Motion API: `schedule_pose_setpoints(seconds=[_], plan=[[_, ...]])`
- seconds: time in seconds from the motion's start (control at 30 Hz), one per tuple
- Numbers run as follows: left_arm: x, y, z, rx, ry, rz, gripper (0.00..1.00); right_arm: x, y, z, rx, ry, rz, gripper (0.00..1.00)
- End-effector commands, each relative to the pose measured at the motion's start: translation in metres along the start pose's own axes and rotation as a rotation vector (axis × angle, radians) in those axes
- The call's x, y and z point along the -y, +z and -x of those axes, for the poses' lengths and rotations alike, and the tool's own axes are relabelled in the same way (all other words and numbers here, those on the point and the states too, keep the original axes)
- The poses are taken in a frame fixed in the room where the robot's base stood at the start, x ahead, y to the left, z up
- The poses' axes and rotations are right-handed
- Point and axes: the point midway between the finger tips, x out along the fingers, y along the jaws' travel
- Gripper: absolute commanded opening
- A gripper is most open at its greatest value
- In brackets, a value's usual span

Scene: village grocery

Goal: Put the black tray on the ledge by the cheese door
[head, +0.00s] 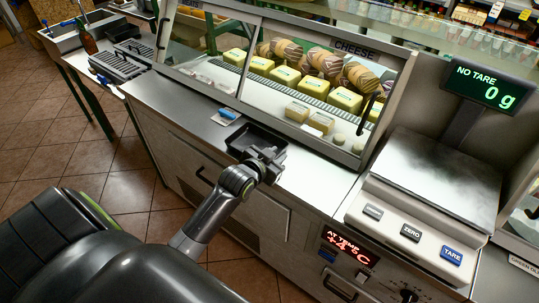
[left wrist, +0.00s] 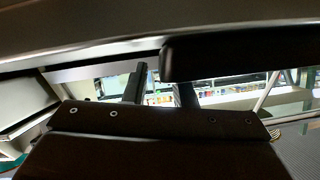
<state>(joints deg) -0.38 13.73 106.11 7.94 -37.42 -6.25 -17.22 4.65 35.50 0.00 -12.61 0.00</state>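The black tray (head: 246,136) is a shallow dark tray on the steel ledge (head: 206,127), in front of the glass cheese door (head: 318,52). In the head view it looks flat on the ledge. My left gripper (head: 268,162) is at its near right side and hides part of the near rim. In the left wrist view my left gripper's two fingers (left wrist: 160,88) stand apart, with background showing between them. A dark slab (left wrist: 238,54), probably the tray, crosses above the right finger. Whether a finger touches the tray is unclear. My right gripper is not in view.
A small blue and white item (head: 229,115) lies on the ledge left of the tray. A scale (head: 440,173) showing 0 g stands to the right. Yellow cheeses (head: 285,75) sit behind the glass. Dark trays (head: 118,66) are on a side table at upper left.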

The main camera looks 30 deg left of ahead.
Motion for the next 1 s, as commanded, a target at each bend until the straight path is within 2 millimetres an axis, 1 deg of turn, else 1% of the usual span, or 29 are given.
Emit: schedule_pose_setpoints(seconds=[0.17, 0.4, 0.6, 0.7, 0.8, 1.0], plan=[[0.000, 0.001, 0.020, 0.001, -0.001, -0.001, 0.24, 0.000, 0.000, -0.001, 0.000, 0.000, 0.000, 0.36], [0.000, 0.001, 0.065, 0.001, 0.000, -0.001, 0.24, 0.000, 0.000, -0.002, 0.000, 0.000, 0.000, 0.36], [0.000, 0.001, 0.098, 0.002, 0.000, -0.001, 0.24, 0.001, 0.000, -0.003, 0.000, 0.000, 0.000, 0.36], [0.000, 0.001, 0.109, 0.001, 0.000, -0.001, 0.24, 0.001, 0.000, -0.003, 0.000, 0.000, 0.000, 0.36], [0.000, 0.001, 0.115, 0.001, 0.000, -0.001, 0.24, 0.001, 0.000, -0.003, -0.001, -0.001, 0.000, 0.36], [0.000, 0.000, 0.119, 0.001, 0.000, 0.000, 0.24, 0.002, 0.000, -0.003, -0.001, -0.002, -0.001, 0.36]])
